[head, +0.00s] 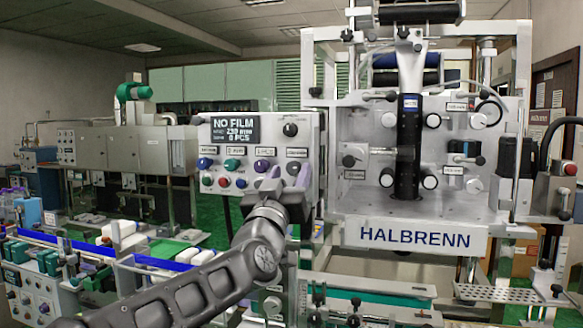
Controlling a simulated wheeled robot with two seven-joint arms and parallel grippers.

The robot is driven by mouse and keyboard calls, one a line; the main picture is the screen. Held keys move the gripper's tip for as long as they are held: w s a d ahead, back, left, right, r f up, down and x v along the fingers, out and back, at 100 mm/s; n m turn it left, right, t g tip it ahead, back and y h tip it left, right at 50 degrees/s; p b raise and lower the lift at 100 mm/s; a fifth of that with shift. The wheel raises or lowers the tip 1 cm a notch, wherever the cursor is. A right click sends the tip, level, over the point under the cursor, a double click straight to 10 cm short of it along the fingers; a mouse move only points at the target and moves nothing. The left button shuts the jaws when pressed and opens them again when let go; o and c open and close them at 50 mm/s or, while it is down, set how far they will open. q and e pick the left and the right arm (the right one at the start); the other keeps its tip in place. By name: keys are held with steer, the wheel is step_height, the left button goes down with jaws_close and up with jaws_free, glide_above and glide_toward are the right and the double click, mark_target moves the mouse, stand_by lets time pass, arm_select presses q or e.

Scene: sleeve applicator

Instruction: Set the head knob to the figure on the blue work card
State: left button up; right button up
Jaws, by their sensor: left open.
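The control panel (217,165) of the labelled HALBRENN machine (415,237) stands at the centre. Its screen (235,130) reads NO FILM, with smaller lines below. A black knob (290,129) sits at the panel's upper right, with coloured buttons lower down. Another dark knob (351,161) is on the machine's pale front plate. I cannot tell which knob is the head knob. No blue work card can be made out. My left gripper (283,173) is open in front of the panel's lower right, with nothing seen between its fingers, and hides part of the panel.
A black column (408,150) stands in the machine's middle, with round knobs beside it. A conveyor with blue rails (165,263) runs at lower left, carrying white items. A red-buttoned box (568,178) is at the right. A perforated shelf (495,293) juts out at lower right.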

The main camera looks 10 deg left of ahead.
arm_select(q)
steer(key=shift+x, duration=0.85)
steer(key=shift+c, duration=0.6)
jaws_close()
